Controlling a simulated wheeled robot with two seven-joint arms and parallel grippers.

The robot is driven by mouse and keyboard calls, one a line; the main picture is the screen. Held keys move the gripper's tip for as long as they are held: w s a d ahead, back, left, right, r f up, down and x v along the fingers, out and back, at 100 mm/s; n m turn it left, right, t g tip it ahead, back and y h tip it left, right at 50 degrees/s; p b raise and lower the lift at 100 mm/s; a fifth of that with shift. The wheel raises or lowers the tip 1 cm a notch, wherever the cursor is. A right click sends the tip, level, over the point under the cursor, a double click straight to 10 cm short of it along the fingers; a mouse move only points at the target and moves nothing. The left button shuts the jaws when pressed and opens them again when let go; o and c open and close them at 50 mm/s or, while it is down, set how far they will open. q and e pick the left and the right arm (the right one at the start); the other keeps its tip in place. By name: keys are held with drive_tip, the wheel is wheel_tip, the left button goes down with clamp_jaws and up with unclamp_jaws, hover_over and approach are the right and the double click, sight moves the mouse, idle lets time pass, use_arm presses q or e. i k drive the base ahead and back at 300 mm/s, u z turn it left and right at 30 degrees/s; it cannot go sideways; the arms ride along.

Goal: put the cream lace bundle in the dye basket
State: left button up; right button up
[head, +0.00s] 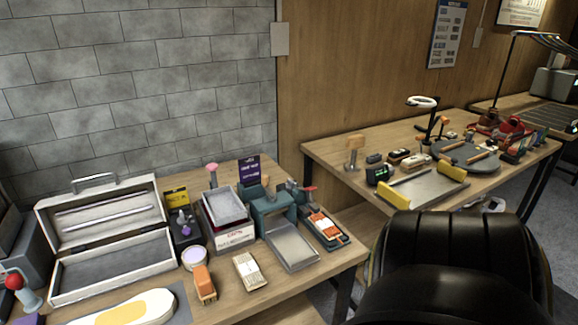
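A small cream bundle with a darker band (250,272) lies on the near left table; it looks like the cream lace bundle. To its right, a shallow grey tray-like basket (291,262) sits in front of a teal stand (268,222). It looks empty, and I cannot tell for sure that it is the dye basket. The bundle lies outside it on the bare wood, a small gap apart. Neither of my grippers is in view.
An orange block (204,284) and a round tub (194,259) stand left of the bundle. A second grey tray (229,208) sits on a box. A tray with orange bundles (325,230) is at right. An open white case (112,265) fills the left. A black chair (455,260) stands front right.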

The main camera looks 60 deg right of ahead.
sight(224, 207)
drive_tip(key=k, duration=0.3)
drive_tip(key=z, duration=1)
